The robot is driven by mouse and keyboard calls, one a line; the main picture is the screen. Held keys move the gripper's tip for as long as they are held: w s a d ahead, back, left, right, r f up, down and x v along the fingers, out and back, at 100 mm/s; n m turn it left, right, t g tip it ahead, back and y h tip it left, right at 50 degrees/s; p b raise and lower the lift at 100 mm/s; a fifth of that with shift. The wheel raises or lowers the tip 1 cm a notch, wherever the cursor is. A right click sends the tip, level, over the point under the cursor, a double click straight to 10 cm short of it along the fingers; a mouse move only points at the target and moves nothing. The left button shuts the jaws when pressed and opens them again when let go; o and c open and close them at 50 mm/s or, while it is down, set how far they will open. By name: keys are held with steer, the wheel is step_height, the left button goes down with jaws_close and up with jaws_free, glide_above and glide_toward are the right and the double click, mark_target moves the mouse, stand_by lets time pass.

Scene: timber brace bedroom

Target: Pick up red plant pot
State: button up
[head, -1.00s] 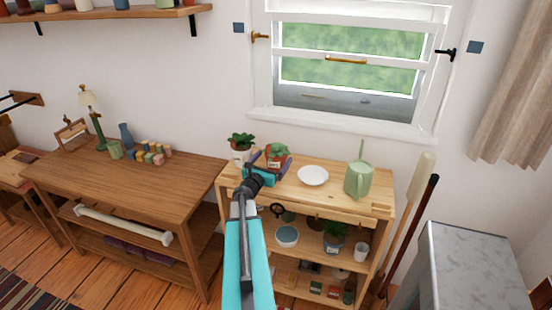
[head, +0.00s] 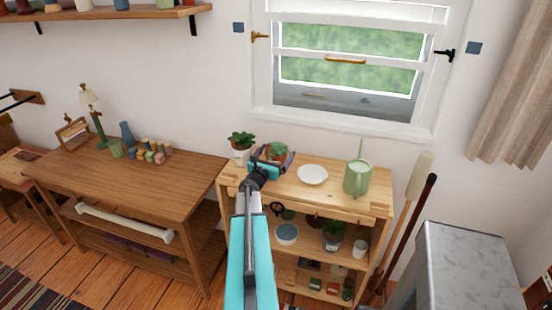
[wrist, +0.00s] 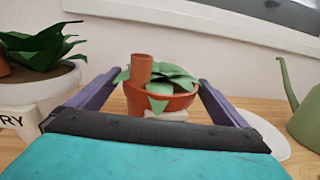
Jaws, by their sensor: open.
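The red plant pot (wrist: 172,104) is a terracotta bowl with a green succulent, on the light wooden shelf top. In the head view, its plant (head: 278,149) shows just behind my gripper (head: 271,162), which hides much of the pot. In the wrist view, my gripper's two purple fingers (wrist: 155,98) are spread wide, one on each side of the pot, with visible gaps. The pot looks upright and stands between or just beyond the fingertips; the exact depth is unclear. A small terracotta cylinder (wrist: 141,69) shows among its leaves. My gripper holds nothing.
A white pot with a dark green plant (head: 240,143) stands close on the left. A white plate (head: 312,174) and a green watering can (head: 358,177) stand to the right. The window sill (head: 340,125) is behind. A wooden table (head: 140,185) is at left.

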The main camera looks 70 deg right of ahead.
mark_target(275, 147)
steer(key=c, duration=1.8)
steer(key=shift+r, duration=0.25)
steer(key=shift+r+b, duration=0.45)
steer(key=shift+r, duration=0.3)
steer(key=shift+r+b, duration=0.3)
steer(key=shift+r, duration=0.5)
steer(key=s+a, duration=0.1)
steer(key=a, duration=0.1)
steer(key=s+a+b, duration=0.1)
steer(key=a, duration=0.1)
steer(key=a+b, duration=0.1)
steer(key=a, duration=0.2)
steer(key=shift+s+r, duration=0.3)
steer(key=shift+s, duration=0.1)
steer(key=a, duration=0.1)
steer(key=s+a, duration=0.1)
steer(key=a+p, duration=0.1)
steer(key=shift+s+r, duration=0.15)
steer(key=shift+r, duration=0.25)
